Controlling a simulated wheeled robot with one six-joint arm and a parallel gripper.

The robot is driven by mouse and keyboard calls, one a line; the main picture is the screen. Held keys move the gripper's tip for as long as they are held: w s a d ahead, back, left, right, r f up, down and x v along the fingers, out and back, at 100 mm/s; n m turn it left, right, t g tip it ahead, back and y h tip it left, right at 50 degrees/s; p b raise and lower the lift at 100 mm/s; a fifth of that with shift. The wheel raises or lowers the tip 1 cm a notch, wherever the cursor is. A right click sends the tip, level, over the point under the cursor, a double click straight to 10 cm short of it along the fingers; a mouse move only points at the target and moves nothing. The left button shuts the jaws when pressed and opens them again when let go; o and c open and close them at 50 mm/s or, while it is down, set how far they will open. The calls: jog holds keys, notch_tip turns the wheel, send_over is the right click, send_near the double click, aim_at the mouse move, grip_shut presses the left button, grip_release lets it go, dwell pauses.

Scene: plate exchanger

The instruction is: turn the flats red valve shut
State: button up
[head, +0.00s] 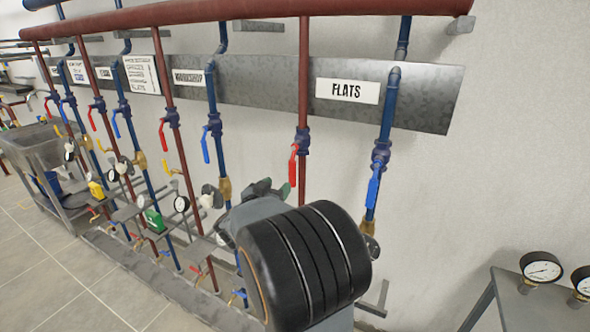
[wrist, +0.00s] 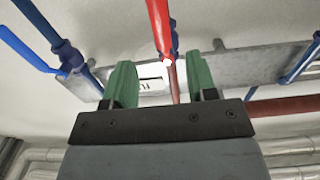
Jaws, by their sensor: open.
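The flats red valve (head: 292,168) is a red lever on a blue valve body, on the red pipe left of the FLATS sign (head: 346,91). Its lever hangs down roughly along the pipe. My gripper (head: 272,189) is just below and left of the lever in the head view, partly hidden by my own wrist. In the wrist view my gripper (wrist: 160,61) has its two green fingers apart and empty. The red lever (wrist: 158,28) shows between them, its lower end near fingertip level. I cannot tell whether they touch.
A blue pipe with a blue lever (head: 373,190) stands to the right. More red and blue pipes with levers and gauges line the wall to the left. A grey bench with gauges (head: 541,268) is at the lower right. Floor (head: 40,280) is clear at the lower left.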

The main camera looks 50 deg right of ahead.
aim_at(291, 173)
jog(key=p+x, duration=0.1)
jog(key=x, duration=1.1)
jog(key=shift+c, duration=0.2)
grip_shut()
